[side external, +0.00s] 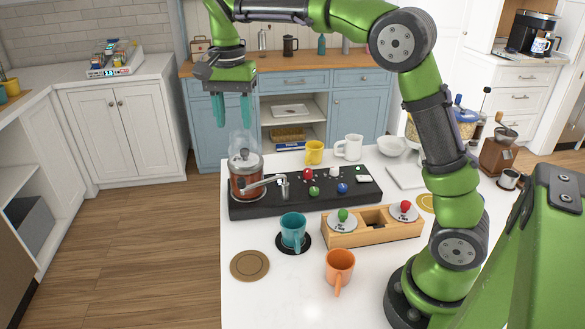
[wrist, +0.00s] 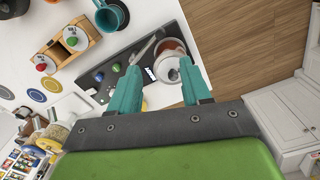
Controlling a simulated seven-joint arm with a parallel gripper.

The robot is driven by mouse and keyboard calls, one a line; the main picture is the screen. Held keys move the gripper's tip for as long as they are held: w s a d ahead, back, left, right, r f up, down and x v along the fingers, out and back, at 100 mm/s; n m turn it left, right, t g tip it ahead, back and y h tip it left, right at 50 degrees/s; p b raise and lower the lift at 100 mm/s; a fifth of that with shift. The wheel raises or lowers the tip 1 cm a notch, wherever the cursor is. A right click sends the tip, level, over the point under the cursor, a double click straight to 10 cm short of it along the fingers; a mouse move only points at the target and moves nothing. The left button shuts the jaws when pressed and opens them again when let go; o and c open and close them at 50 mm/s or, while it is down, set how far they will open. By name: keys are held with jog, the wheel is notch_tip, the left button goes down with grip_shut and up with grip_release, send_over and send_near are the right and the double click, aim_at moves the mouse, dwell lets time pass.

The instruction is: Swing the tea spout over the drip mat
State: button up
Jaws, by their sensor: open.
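The tea dispenser is a copper-brown pot (side external: 243,186) with a grey lid at the left end of a black base (side external: 330,200). Its grey metal spout (side external: 264,184) reaches right over the base, ending in a small tap; the spout also shows in the wrist view (wrist: 146,50). A dark round mat (side external: 305,243) lies in front of the base under a teal mug (side external: 292,228); the spout is not over it. A bare brown round mat (side external: 250,265) lies front left. I cannot tell which is the drip mat. My gripper (side external: 233,110) is open and empty, fingers down, above the pot.
Coloured knobs (side external: 314,190) stand on the base right of the spout. A wooden holder (side external: 374,228) with red and green knobs and an orange mug (side external: 340,265) stand in front. Yellow (side external: 314,152) and white (side external: 349,147) mugs stand behind the base. The counter's left edge is close to the pot.

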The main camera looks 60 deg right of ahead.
aim_at(240, 180)
notch_tip(240, 180, down, 15)
jog(key=shift+f, duration=0.1)
dwell(0.4)
grip_shut()
